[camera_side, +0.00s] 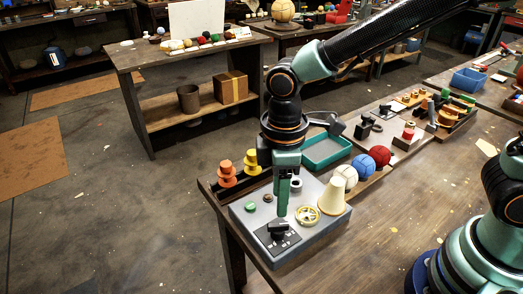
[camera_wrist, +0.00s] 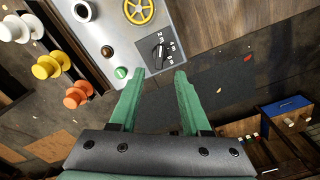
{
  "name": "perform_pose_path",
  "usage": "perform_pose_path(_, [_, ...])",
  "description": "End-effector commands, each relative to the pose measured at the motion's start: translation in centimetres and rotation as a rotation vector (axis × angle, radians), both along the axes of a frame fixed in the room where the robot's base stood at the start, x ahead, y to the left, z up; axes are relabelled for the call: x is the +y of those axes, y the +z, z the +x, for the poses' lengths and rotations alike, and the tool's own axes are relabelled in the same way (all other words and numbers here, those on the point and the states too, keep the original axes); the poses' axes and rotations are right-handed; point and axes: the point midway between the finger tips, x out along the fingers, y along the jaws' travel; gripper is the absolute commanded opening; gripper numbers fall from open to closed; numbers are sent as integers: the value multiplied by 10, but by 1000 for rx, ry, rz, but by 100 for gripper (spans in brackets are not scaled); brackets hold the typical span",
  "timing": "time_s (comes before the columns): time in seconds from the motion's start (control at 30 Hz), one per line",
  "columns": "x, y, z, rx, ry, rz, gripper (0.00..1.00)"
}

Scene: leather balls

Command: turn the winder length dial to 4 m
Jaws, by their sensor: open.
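The winder (camera_side: 245,222) is a grey box at the near table corner. Its length dial is a black knob (camera_side: 278,230) on a dark plate with white marks. In the wrist view, the black knob (camera_wrist: 158,52) sits just beyond my fingertips, near the middle of the gap. Its marks are too small to read surely, so I cannot tell its setting. My gripper (camera_side: 283,212) points down over the winder, close to the knob in the picture. In the wrist view, my gripper (camera_wrist: 160,75) has its two green fingers apart with nothing between them.
A red ball (camera_side: 379,155) and a teal tray (camera_side: 327,151) lie farther right.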

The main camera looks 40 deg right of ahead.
Motion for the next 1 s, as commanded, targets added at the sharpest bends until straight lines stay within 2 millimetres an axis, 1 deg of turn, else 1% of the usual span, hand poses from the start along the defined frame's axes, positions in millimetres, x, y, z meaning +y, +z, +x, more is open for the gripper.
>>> perform_pose_path(0.03, [-1, -12, -1, 6, -1, -4, 48])
perform_pose_path(0.2, [-1, -43, -1, 5, -2, -3, 48])
perform_pose_path(0.3, [-1, -56, -1, 3, -2, -2, 48])
perform_pose_path(0.4, [-1, -66, 0, 2, -2, -1, 48])
perform_pose_path(0.57, [-1, -73, 0, 0, -2, 0, 48])
perform_pose_path(0.8, [-1, -74, 0, 0, -2, 0, 48])
perform_pose_path(0.83, [-1, -73, 0, 0, -2, 1, 44])
perform_pose_path(0.87, [-1, -73, 0, 0, -2, 1, 32])
perform_pose_path(0.9, [0, -73, 0, 0, -2, 1, 17])
perform_pose_path(0.93, [0, -73, 0, 0, -2, 1, 5])
perform_pose_path(0.97, [0, -73, 0, 0, -2, 1, 0])
perform_pose_path(1.0, [0, -73, 0, 0, -2, 1, 0])
